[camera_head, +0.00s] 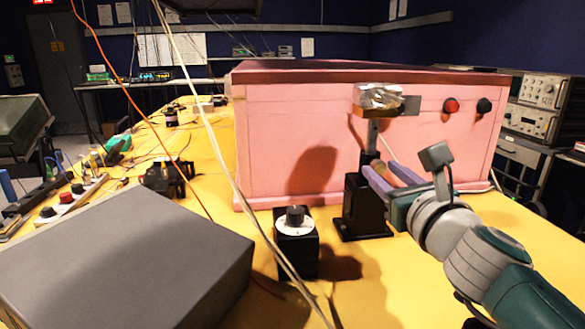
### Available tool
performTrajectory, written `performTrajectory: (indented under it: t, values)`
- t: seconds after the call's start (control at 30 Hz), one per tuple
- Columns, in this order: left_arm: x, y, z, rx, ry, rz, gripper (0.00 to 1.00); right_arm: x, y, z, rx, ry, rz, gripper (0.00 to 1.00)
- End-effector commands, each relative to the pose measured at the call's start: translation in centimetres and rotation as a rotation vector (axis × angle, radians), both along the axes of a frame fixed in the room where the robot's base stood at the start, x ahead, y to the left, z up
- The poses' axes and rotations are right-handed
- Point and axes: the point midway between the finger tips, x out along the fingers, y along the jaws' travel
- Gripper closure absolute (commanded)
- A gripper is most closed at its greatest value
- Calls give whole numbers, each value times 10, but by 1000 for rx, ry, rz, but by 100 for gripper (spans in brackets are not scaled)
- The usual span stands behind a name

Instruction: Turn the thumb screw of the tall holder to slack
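The tall holder (362,205) is a black upright post holder on a black foot, standing in front of the pink box. A metal post (373,135) rises from it and carries a foil-wrapped piece (380,97). A small brass-tan thumb screw (377,167) shows at the holder's upper right side, partly hidden. My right gripper (377,156) reaches in from the lower right. Its two purple fingers are apart, with the thumb screw near the tips between them. Contact with the screw cannot be made out. My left gripper is not in view.
A short black holder with a white dial (295,226) stands left of the tall holder. A grey box (125,265) fills the front left. The pink foam box (275,140) blocks the back. Loose cables hang across the left. Yellow table (440,285) is bare at the front right.

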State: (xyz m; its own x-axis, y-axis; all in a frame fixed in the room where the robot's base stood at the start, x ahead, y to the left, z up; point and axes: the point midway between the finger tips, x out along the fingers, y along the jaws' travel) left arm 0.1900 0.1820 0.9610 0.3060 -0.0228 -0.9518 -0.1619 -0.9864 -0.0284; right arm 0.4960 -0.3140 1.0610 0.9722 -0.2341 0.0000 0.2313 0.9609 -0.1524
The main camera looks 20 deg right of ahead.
Motion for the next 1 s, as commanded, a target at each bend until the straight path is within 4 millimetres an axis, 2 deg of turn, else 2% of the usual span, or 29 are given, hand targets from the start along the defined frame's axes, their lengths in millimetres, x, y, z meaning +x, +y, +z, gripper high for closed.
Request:
performTrajectory:
  t: [0.03, 0.3, 0.37, 0.77, 1.0]
  values:
    - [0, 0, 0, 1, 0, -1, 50, 0, 0, 0, 0, 0, 0, 65]
    - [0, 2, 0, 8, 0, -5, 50, 0, 0, 0, 0, 0, 0, 95]
    - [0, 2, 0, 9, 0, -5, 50, 0, 0, 0, 0, 0, 0, 100]
    - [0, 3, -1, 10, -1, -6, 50, 0, 0, 0, -15, 4, 0, 100]
    - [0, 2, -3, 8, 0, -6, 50, 0, 0, 0, -110, 25, 0, 100]
